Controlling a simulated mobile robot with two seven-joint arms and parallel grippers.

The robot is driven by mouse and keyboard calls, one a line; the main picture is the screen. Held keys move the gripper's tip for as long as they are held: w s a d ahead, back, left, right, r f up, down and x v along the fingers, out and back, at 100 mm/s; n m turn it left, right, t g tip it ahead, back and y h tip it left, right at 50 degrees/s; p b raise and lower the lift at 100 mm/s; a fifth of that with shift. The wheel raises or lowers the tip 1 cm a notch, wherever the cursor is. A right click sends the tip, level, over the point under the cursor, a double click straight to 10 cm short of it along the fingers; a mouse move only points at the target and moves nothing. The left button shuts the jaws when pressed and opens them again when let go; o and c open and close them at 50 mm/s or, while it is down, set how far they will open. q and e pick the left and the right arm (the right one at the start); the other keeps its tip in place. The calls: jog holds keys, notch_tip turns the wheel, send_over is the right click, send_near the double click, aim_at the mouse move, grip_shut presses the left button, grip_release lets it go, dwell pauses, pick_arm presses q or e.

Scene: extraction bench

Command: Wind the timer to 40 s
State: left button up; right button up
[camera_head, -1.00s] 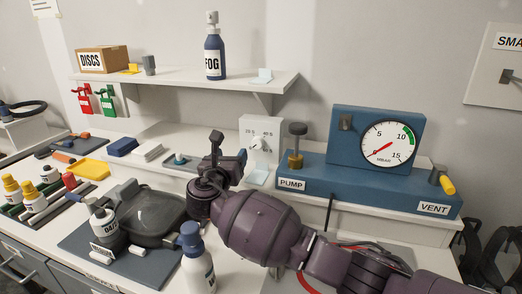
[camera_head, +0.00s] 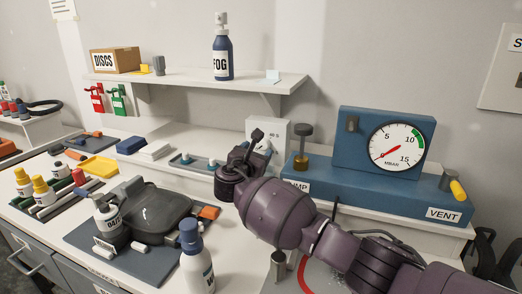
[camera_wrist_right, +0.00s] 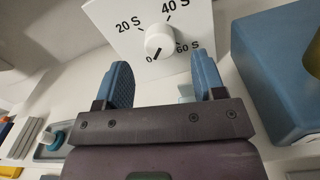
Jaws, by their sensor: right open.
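The timer (camera_head: 284,128) is a white box behind the pump bench's left end, partly hidden by my right gripper (camera_head: 254,146) in the head view. In the right wrist view, the timer face (camera_wrist_right: 112,18) shows 0, 20 S, 40 S and 60 S marks around a round white knob (camera_wrist_right: 159,40). The knob's dark pointer is at 0. In that view my right gripper (camera_wrist_right: 162,75) is open and empty. Its two blue fingers are below the knob in the picture, to either side of it, and apart from it. My left gripper is not in view.
The blue pump unit (camera_head: 380,190) with its gauge (camera_head: 396,145) stands right of the timer. A small tray (camera_head: 192,165) lies to its left. A white-bodied bottle with a blue cap (camera_head: 192,245) stands near the front. A shelf (camera_head: 195,83) is above.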

aim_at(262, 146)
jog(key=x, duration=0.3)
jog(key=shift+f+b, duration=0.15)
jog(key=shift+b, duration=0.25)
jog(key=shift+w+d, duration=0.15)
jog(key=shift+w, duration=0.2)
jog(key=shift+r, duration=0.2)
jog(key=c, duration=0.9)
